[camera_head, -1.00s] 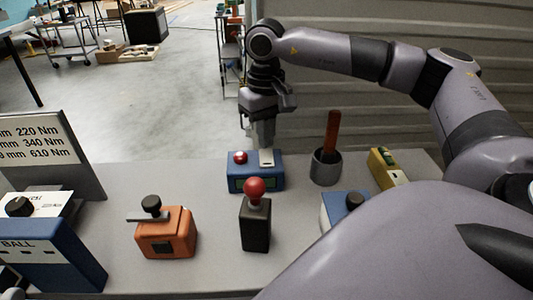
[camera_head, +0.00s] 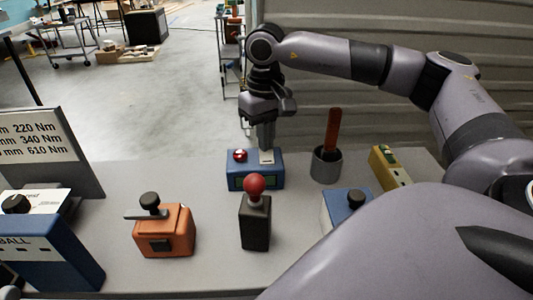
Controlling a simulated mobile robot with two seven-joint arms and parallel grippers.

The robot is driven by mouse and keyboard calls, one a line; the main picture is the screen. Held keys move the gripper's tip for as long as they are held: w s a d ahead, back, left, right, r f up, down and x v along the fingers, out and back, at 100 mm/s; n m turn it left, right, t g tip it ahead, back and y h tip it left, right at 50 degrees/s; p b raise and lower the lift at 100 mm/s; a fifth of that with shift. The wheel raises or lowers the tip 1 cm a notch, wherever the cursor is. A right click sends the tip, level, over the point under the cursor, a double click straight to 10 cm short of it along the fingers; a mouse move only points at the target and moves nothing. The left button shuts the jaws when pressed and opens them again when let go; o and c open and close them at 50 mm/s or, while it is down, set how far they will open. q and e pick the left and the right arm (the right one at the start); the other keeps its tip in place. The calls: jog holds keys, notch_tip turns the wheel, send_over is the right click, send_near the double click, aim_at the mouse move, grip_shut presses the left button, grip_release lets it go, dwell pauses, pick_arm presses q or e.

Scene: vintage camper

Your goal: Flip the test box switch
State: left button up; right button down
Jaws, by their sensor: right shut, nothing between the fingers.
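A blue box (camera_head: 264,179) stands toward the back of the grey bench, with a red button (camera_head: 240,155) and a pale switch plate (camera_head: 267,157) on its top. I take it for the test box, though no label is readable. My right gripper (camera_head: 266,146) points straight down over the switch plate, shut and empty. Its tips are at or just above the plate; I cannot tell whether they touch. The fingers hide part of the switch, so its position is unclear. My left gripper is not in view.
In front stand a black box with a red ball knob (camera_head: 254,184) and an orange box with a black lever (camera_head: 172,233). A grey cup with a red handle (camera_head: 326,165) and a yellow box (camera_head: 389,167) stand to the right. A sign (camera_head: 48,150) stands left.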

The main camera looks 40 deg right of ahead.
jog(key=shift+f, duration=0.25)
jog(key=shift+r, duration=0.1)
jog(key=shift+r+p, duration=2.75)
jog(key=shift+r, duration=0.75)
